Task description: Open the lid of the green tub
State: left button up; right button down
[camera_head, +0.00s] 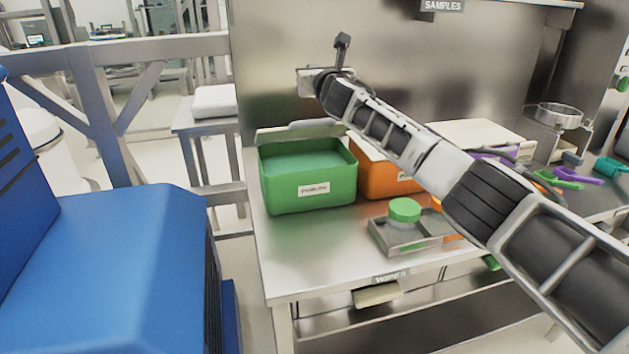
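The green tub (310,187) stands on the left end of the metal bench, with a white label on its front. Its top is uncovered and its teal inside shows. A pale lid (300,131) stands along the tub's back edge, apart from the front rim. My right arm comes in from the right, and its gripper (325,72) is above and behind the tub, clear of the lid as far as I can see. The gripper's fingers are small and seen at an angle, so their opening is unclear. My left gripper is not in view.
An orange tub (386,180), partly behind my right arm, stands right of the green one. A metal tray (403,236) with a green-capped jar (404,211) sits in front. Coloured tools lie at the right. A steel panel (290,60) rises behind. The bench's front left is clear.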

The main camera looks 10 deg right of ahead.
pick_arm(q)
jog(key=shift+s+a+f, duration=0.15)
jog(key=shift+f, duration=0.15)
pick_arm(e)
jog(key=shift+w+d, duration=0.1)
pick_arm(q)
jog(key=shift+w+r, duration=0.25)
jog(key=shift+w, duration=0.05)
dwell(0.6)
